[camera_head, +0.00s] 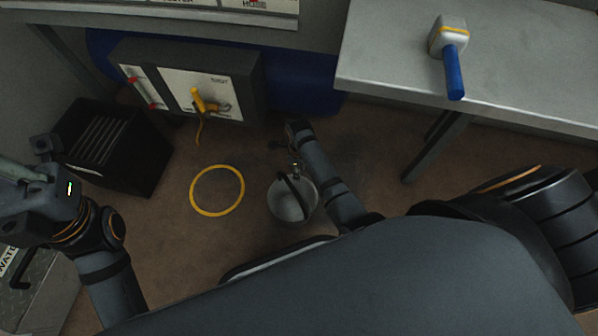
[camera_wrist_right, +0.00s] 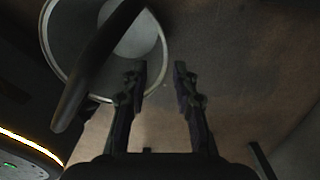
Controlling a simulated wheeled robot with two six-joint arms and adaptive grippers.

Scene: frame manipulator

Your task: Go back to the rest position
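The task names no object. A metal bucket (camera_head: 292,203) with a dark handle stands on the brown floor near the middle of the head view. In the right wrist view the bucket (camera_wrist_right: 60,45) is at the upper left, with its dark handle (camera_wrist_right: 95,68) slanting across it. My right gripper (camera_wrist_right: 160,70) has its two fingers apart with nothing between them, beside the bucket rim. My left arm (camera_head: 95,235) is at the left edge of the head view; I cannot make out its gripper fingers there.
A yellow ring (camera_head: 217,213) marks the floor left of the bucket. A black crate (camera_head: 145,150) stands behind my left arm. A panel box with a yellow tap (camera_head: 205,100) is at the back. A grey table (camera_head: 530,65) at the right holds a blue-handled tool (camera_head: 453,70).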

